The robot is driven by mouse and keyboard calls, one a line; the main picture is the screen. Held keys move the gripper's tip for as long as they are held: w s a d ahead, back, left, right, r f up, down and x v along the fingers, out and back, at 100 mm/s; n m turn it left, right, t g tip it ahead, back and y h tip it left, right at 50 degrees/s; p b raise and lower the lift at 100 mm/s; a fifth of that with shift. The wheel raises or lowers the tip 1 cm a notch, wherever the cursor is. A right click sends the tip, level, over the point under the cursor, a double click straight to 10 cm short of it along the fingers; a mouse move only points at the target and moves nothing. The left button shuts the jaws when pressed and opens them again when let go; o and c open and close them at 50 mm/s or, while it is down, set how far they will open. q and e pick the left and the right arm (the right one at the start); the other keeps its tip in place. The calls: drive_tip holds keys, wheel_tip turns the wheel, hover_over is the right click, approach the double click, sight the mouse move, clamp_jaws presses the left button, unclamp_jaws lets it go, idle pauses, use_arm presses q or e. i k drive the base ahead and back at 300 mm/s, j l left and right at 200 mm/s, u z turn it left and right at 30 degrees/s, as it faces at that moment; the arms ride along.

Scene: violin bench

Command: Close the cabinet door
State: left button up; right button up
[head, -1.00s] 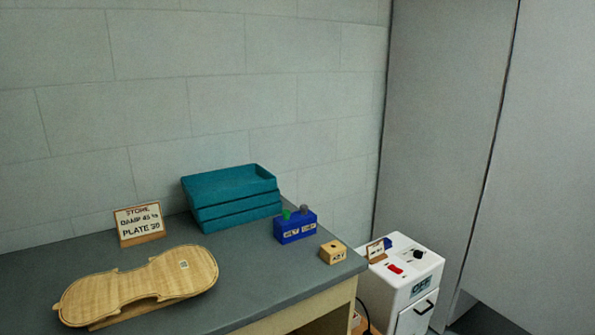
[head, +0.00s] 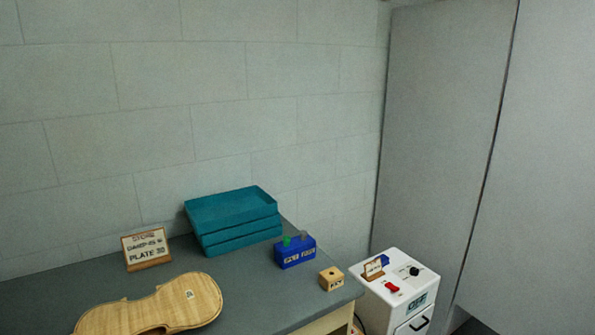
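A small white cabinet (head: 398,292) stands on the floor at the lower right, past the right end of the bench. Its top carries a red switch (head: 392,287) and a black knob (head: 414,271). A teal display is on its front. Below the display is a front panel with a black handle (head: 420,324), cut off by the bottom edge of the picture. I cannot tell whether this door is open or shut. Neither of my grippers is in view.
The grey bench (head: 250,300) holds a violin plate (head: 165,306), a sign (head: 147,248), stacked teal trays (head: 232,218), a blue block (head: 295,252) and a small wooden block (head: 331,278). Tall grey panels (head: 440,130) rise behind the white cabinet.

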sight(529, 266)
drive_tip(key=z, duration=1.45)
drive_tip(key=i+j+z, duration=0.2)
drive_tip(key=i, duration=0.6)
drive_tip(key=l, duration=0.1)
